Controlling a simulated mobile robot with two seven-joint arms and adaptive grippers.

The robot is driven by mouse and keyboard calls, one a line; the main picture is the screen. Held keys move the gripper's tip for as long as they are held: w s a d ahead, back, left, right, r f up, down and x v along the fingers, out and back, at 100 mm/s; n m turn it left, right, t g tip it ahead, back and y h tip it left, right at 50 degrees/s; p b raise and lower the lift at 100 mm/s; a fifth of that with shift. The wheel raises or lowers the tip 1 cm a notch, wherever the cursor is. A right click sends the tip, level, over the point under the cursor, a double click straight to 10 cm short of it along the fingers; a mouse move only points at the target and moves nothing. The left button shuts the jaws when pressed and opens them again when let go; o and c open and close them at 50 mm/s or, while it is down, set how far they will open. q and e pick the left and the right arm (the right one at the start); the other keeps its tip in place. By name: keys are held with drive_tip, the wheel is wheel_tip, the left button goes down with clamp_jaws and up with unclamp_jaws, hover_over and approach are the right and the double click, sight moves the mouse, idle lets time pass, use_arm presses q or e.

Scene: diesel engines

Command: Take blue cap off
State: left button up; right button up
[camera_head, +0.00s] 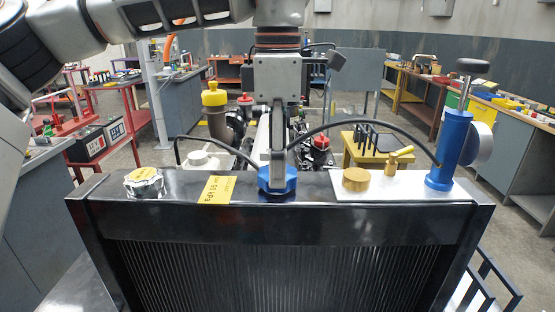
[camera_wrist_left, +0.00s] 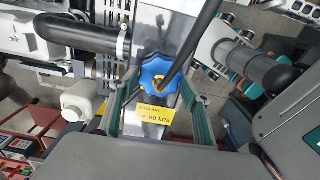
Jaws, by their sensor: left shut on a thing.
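The blue cap (camera_head: 290,181) sits at the middle of the top of the black radiator (camera_head: 280,223), just right of a yellow label (camera_head: 216,190). My left gripper (camera_head: 278,176) points straight down from above and is shut on the blue cap. The left wrist view also shows the lobed blue cap (camera_wrist_left: 152,72) between the two finger bars, with a dark hose crossing in front of it. Whether the cap is still seated or slightly raised is not clear. My right gripper is in neither view.
A thin black hose (camera_head: 390,127) arcs to the tester. Engine parts stand behind; benches line the sides.

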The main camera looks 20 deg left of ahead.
use_arm(q)
drive_tip(key=shift+f, duration=0.1)
drive_tip(key=o, duration=1.8)
drive_tip(key=shift+o, duration=0.2)
drive_tip(key=shift+c, duration=0.4)
drive_tip(key=shift+m, duration=0.3)
drive_tip(key=m, duration=0.5)
drive_tip(key=shift+m, duration=0.3)
